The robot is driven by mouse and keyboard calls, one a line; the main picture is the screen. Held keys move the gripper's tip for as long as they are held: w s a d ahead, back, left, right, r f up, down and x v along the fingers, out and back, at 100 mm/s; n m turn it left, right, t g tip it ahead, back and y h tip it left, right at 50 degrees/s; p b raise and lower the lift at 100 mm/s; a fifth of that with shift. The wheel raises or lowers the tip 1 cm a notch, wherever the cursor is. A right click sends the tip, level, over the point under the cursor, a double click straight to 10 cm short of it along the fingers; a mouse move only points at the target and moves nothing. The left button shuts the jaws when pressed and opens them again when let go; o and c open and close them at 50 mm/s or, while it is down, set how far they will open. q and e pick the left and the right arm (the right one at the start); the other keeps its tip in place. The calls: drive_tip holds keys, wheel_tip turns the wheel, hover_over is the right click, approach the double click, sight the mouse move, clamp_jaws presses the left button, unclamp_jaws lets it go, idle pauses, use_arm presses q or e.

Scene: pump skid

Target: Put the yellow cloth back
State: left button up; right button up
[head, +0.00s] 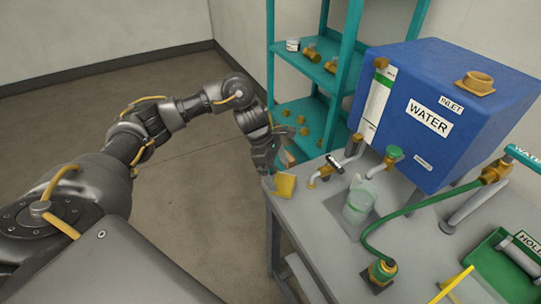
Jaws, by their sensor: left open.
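The yellow cloth (285,186) shows as a small yellow-orange patch at the back left corner of the grey bench (320,215). My left gripper (284,163) is just above and behind the cloth, pointing down, with its jaws open. I cannot tell whether a fingertip touches the cloth. The gripper and wrist hide part of the jaws. My right gripper is out of view.
A blue water tank (430,110) stands at the bench's back. A brass tap (322,174), a clear beaker (358,204) and a green hose (405,209) are right of the cloth. A teal shelf (318,88) with brass fittings stands behind. Open floor lies left.

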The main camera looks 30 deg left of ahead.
use_arm(q)
drive_tip(key=v, duration=0.7)
drive_tip(key=shift+r, duration=0.25)
